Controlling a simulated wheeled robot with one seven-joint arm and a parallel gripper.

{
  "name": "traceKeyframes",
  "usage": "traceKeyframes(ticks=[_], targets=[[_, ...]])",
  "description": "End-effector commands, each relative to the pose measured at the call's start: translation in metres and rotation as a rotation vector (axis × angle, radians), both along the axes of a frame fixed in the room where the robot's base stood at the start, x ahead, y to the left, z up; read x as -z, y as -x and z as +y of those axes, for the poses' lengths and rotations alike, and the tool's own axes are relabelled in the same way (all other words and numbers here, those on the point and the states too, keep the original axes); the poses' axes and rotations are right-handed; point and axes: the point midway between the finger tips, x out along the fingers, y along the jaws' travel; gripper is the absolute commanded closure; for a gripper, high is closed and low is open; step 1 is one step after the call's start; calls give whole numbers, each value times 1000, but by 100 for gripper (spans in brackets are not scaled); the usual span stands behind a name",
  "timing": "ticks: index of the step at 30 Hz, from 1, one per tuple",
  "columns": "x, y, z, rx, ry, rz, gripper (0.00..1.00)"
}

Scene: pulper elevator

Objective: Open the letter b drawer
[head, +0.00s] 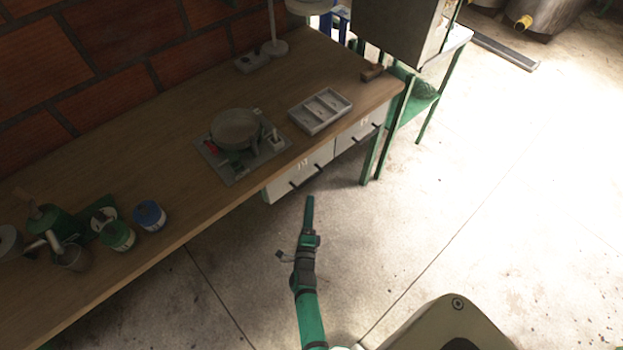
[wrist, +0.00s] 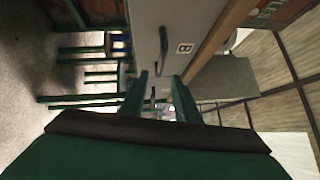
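The letter b drawer (wrist: 181,18) is a pale drawer front with a dark bar handle (wrist: 162,42) and a "B" label (wrist: 185,47). In the head view it appears to be the left drawer (head: 285,188) under the workbench, and it looks closed. My gripper (head: 309,200) is in front of and below this drawer, apart from its handle. In the wrist view my gripper (wrist: 163,95) shows two green fingers spread apart with nothing between them.
A second drawer (head: 346,139) with its own handle is to the right. The wooden workbench (head: 170,100) carries a tray (head: 320,110), a pan (head: 235,129) and several cans. A green-legged table (head: 443,100) stands at the right end. The floor before the drawers is clear.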

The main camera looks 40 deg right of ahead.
Motion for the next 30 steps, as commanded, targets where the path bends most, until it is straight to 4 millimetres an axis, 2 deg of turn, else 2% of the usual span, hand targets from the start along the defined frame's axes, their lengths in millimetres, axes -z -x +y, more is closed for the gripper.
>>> traceKeyframes(ticks=[5, 18, 24, 30], targets=[[-4, -15, -14, 2, 0, -4, 71], [-13, -68, -59, 1, 1, -2, 71], [-15, -78, -68, 1, 0, -1, 71], [-15, -79, -69, 0, 1, -1, 71]])
